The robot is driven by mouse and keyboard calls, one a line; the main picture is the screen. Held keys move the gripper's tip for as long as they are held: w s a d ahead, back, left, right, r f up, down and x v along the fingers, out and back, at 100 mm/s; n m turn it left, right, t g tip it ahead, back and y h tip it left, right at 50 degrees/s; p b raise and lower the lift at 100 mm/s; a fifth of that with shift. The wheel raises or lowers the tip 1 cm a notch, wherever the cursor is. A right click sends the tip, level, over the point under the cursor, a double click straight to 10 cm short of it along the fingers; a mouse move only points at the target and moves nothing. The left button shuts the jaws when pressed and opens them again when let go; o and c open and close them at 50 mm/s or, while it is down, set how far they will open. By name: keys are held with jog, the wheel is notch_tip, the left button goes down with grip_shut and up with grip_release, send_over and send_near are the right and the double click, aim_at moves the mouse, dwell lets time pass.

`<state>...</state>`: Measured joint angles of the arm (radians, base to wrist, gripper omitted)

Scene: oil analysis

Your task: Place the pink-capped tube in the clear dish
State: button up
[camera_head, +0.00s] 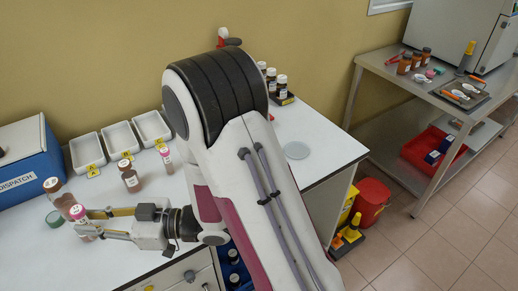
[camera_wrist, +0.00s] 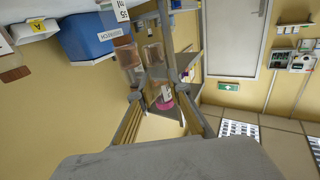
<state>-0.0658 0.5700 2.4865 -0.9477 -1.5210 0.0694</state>
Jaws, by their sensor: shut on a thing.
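My gripper (camera_head: 86,222), at the left of the table in the head view, is shut on a pink-capped tube (camera_head: 77,212). The tube's pink cap (camera_wrist: 165,104) shows between the fingers in the wrist view, with its clear body extending beyond them. The clear dish (camera_head: 297,150) lies flat on the table to the right of my arm, apart from the gripper. It looks empty.
An amber bottle (camera_head: 60,194) stands just behind the held tube, and another bottle (camera_head: 130,179) stands farther right. Three white trays (camera_head: 86,150) and a blue dispatch box (camera_head: 27,166) line the back. Dark-capped bottles (camera_head: 281,86) stand behind my arm.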

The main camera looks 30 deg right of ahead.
jog(key=shift+r, duration=2.3)
jog(key=w+d+m+t+h, duration=0.2)
jog(key=w+d+h, duration=0.15)
jog(key=d, duration=0.65)
jog(key=w+d+m+t+h, duration=0.25)
jog(key=w+d, duration=0.25)
jog(key=d, duration=0.6)
jog(key=w+d+m+t+h, duration=0.2)
jog(key=w+d+m+t, duration=0.15)
jog(key=d, duration=0.65)
jog(key=s+d+f+m+h, duration=0.1)
jog(key=s+d+m+h, duration=0.1)
jog(key=d, duration=0.8)
jog(key=s+d+f+m+h, duration=0.2)
jog(key=d+h, duration=0.3)
jog(key=d, duration=0.6)
jog(key=s+d+f+m+h, duration=0.1)
jog(key=s+d+f+h, duration=0.1)
jog(key=d, duration=0.8)
jog(key=shift+s+d+m+h, duration=0.15)
jog(key=shift+s+m+h, duration=0.25)
jog(key=shift+h, duration=0.4)
jog(key=shift+f, duration=2.9)
jog(key=shift+f, duration=0.1)
